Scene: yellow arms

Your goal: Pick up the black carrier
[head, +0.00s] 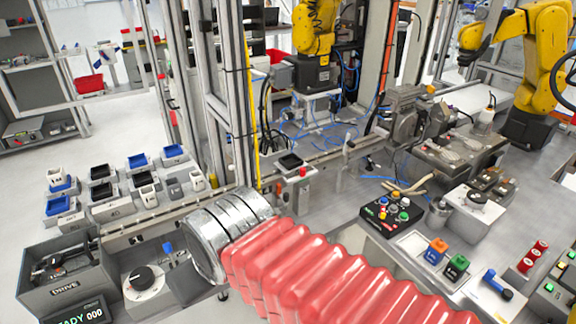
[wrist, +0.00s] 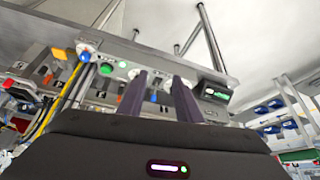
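A small black open-topped carrier (head: 290,161) sits on the conveyor line in the middle of the head view, beside a post with a red button. More black trays, one of them here (head: 101,172), stand on grey blocks at the left, so I cannot be sure which is meant. In the wrist view my gripper (wrist: 161,85) has two dark purple fingers standing apart, with nothing visible between them. The gripper's fingers do not show in the head view, where my red ribbed arm cover and silver joint fill the lower middle. No black carrier is clear in the wrist view.
A metal upright post (head: 235,100) stands left of the conveyor. A grey drive box (head: 65,275) and dial are at lower left. A button box (head: 391,212) and coloured blocks (head: 435,251) lie at right. Yellow robot arms (head: 315,30) stand behind.

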